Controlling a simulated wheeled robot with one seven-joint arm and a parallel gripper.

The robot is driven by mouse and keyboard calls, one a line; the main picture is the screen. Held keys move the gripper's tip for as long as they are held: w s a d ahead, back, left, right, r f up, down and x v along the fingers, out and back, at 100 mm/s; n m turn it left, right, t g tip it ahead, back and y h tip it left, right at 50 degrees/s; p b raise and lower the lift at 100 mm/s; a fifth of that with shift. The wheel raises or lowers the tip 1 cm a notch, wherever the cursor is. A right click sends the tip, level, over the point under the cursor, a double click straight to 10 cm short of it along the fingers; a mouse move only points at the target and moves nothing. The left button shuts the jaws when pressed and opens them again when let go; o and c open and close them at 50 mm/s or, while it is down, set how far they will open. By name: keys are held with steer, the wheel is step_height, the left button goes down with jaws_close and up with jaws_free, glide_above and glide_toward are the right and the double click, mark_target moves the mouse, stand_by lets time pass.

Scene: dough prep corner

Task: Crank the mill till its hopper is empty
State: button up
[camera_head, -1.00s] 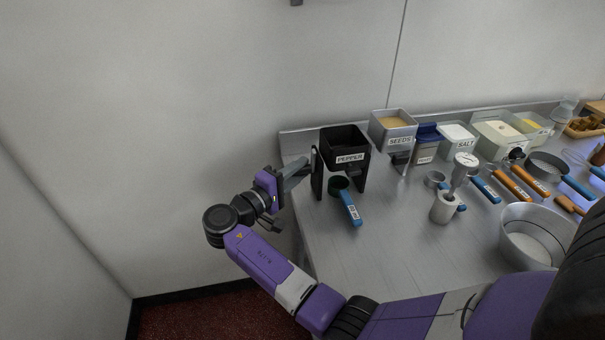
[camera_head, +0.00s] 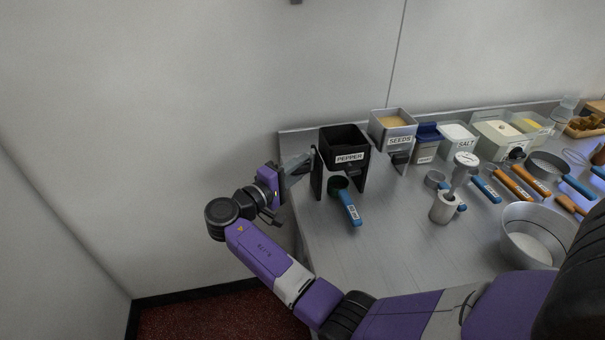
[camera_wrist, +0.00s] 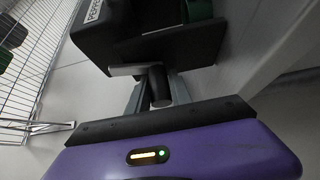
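The black mill labelled PEPPER (camera_head: 350,158) stands at the left end of the steel counter. Its hopper looks dark inside; I cannot tell whether anything is in it. My gripper (camera_head: 301,161) is at the mill's left side. In the wrist view, the fingers of my gripper (camera_wrist: 160,92) are closed on both sides of the dark crank handle (camera_wrist: 160,86), at the end of a grey crank arm (camera_wrist: 124,70). A green-black cup with a blue handle (camera_head: 351,208) sits under the mill's front; its green part also shows in the wrist view (camera_wrist: 199,10).
A grey mill labelled SEEDS (camera_head: 398,141) with tan contents stands just right. Further right are a SALT tub (camera_head: 459,143), a white holder with a dial thermometer (camera_head: 444,208), several coloured-handled tools and a large metal pan (camera_head: 535,240). The front left counter is clear.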

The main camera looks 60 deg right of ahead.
steer(key=shift+o, duration=1.4)
steer(key=shift+w+r, duration=0.1)
steer(key=shift+a, duration=0.2)
steer(key=v, duration=0.7)
steer(key=shift+d, duration=0.1)
